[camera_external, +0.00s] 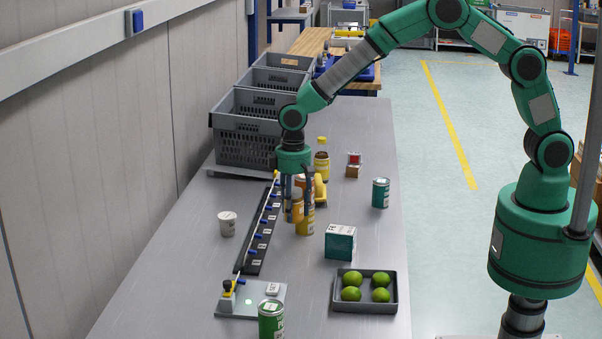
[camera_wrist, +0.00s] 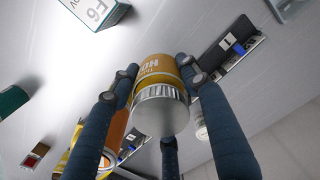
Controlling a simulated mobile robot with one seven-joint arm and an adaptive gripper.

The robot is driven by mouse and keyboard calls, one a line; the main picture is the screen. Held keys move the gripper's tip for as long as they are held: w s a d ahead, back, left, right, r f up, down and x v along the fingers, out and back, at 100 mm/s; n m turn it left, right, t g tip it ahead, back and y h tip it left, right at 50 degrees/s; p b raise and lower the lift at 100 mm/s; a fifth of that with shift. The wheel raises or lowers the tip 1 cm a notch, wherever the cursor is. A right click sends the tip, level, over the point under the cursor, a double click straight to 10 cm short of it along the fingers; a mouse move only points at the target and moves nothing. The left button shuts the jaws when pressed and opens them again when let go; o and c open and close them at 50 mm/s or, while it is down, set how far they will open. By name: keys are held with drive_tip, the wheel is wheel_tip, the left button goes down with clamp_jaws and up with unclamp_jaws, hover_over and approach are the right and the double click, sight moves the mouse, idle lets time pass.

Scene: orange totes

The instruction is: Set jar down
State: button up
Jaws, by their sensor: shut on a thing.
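The jar (camera_wrist: 160,90) has a yellow label and a silver lid, and fills the middle of the wrist view. My gripper (camera_wrist: 155,100) has its three dark fingers closed around it. The lid faces the wrist camera. In the external view my gripper (camera_external: 294,205) points straight down over the middle of the table, and the jar (camera_external: 295,212) shows as a yellow shape between its fingers. Yellow and orange containers (camera_external: 308,222) stand close beside or behind it. Whether the jar's base touches the table is hidden.
A teal box (camera_external: 340,243) and a grey tray of limes (camera_external: 364,306) stand nearer the camera. A dark rail with blue clips (camera_external: 260,232) and a white cup (camera_external: 227,223) are to the left. Grey crates (camera_external: 250,140) stand behind. Bare table (camera_external: 345,205) shows right of my gripper.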

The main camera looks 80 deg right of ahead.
drive_tip(key=shift+f, duration=2.95)
drive_tip(key=shift+f+b, duration=0.45)
drive_tip(key=shift+f, duration=1.45)
drive_tip(key=shift+f, duration=0.15)
drive_tip(key=o, duration=1.5)
drive_tip(key=shift+c, duration=0.2)
wheel_tip(320, 180, up, 12)
drive_tip(key=shift+r+p, duration=0.15)
drive_tip(key=shift+p, duration=0.45)
